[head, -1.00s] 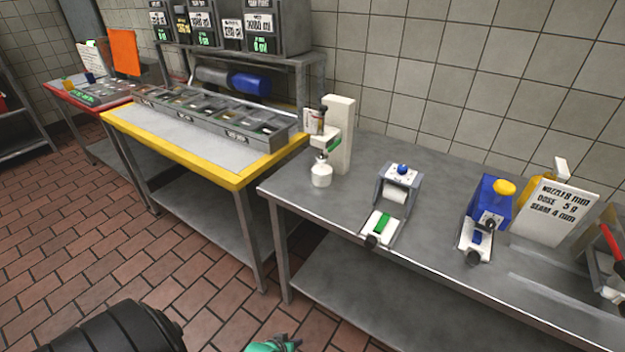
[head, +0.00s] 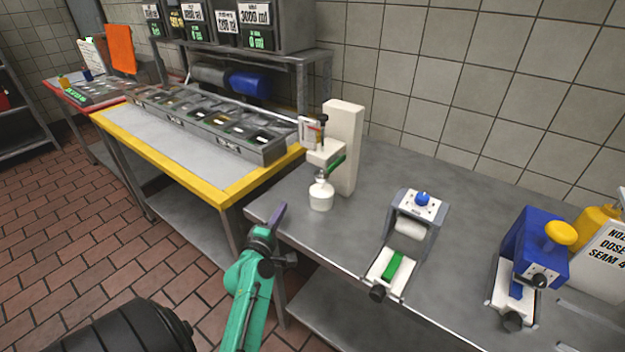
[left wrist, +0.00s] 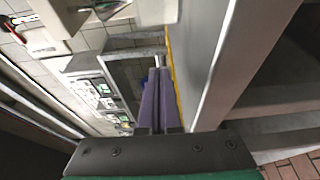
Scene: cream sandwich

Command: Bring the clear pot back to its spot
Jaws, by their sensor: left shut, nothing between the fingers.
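A small whitish pot (head: 321,195) with a narrower top stands upright on the grey table, under the arm of a white stand (head: 343,150). I cannot tell whether it is the clear pot; no other pot that looks clear shows. My left gripper (head: 278,213) has purple fingers on a teal arm. It is at the left front corner of the grey table, to the left of the pot and apart from it. The fingers also show in the left wrist view (left wrist: 160,85), shut together with nothing between them. My right gripper is out of view.
The grey table (head: 300,228) also bears a white roller device (head: 412,228) and a blue device (head: 532,250). A yellow-edged table (head: 190,155) with a long ingredient rail (head: 205,125) stands to the left. Labelled dispensers (head: 255,35) sit on a shelf above.

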